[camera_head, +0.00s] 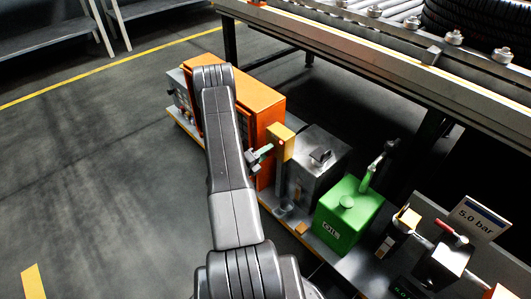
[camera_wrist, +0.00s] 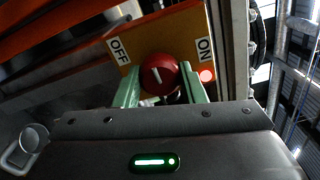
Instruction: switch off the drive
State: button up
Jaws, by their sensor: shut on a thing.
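A red rotary knob (camera_wrist: 160,74) with a white pointer line sits on an orange-yellow plate (camera_wrist: 150,38) in the wrist view. The plate reads OFF on the left and ON on the right. The pointer line is close to upright, tilted slightly to the left. A red lamp (camera_wrist: 207,75) glows below ON. My gripper (camera_wrist: 160,88) has its green fingers on both sides of the knob, shut on it. In the head view my gripper (camera_head: 265,153) reaches the yellow switch post (camera_head: 281,146); the knob is hidden there.
An orange cabinet (camera_head: 255,95) stands behind my arm. A grey box (camera_head: 318,155), a green can (camera_head: 347,215) and a "5.0 bar" sign (camera_head: 478,218) stand to the right. The conveyor (camera_head: 400,65) with a tyre runs above. Open floor (camera_head: 90,170) lies left.

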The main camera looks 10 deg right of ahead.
jog(key=o, duration=1)
jog(key=shift+a, duration=0.15)
jog(key=p+v, duration=0.1)
jog(key=v, duration=1.2)
jog(key=shift+s+a+p, duration=0.25)
jog(key=shift+p, duration=0.15)
jog(key=shift+w+d, duration=0.1)
jog(key=shift+d, duration=0.05)
jog(key=b+x, duration=0.1)
jog(key=x, duration=1.2)
jog(key=shift+w+d+b, duration=0.15)
jog(key=shift+d+b, duration=0.1)
jog(key=shift+b, duration=0.15)
